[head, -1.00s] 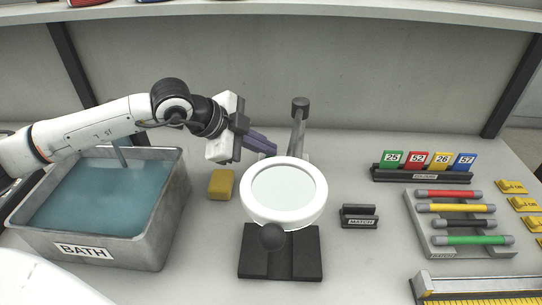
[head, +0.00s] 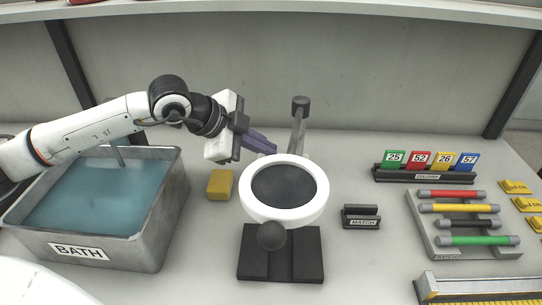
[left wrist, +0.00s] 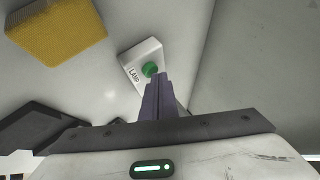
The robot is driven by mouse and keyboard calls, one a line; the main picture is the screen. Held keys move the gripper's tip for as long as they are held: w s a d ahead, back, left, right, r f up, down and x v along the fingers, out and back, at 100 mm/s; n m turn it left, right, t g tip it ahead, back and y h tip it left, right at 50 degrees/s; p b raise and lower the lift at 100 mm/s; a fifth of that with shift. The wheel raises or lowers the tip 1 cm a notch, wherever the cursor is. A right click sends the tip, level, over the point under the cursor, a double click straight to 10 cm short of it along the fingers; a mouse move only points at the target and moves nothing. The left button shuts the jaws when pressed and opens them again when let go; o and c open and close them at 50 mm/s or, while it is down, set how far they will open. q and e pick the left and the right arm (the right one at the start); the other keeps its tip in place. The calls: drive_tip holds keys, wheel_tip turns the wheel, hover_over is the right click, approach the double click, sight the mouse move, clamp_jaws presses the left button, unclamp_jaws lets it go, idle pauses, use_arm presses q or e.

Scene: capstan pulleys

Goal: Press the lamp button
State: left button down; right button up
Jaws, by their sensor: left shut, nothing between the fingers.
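The lamp box (left wrist: 141,60) is white, marked LAMP, with a green button (left wrist: 150,69), seen in the left wrist view. My left gripper (head: 272,148) has purple fingers, shut and empty. In the left wrist view its fingertips (left wrist: 156,77) are right at the button and overlap its lower edge; I cannot tell whether they touch. The ring-shaped white lamp (head: 321,202) stands on a dark base, right of and in front of the gripper, and its centre is dark. My right gripper is not in view.
A yellow block (head: 220,185) lies below the gripper. The water bath (head: 150,255) is at the left. A MATCH holder (head: 361,217), a rack of numbered cards (head: 422,178) and a tray of coloured rods (head: 430,240) are at the right. A wall stands behind.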

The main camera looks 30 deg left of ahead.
use_arm(q)
wheel_tip(320, 180, up, 6)
drive_tip(key=p, duration=0.3)
idle(0.5)
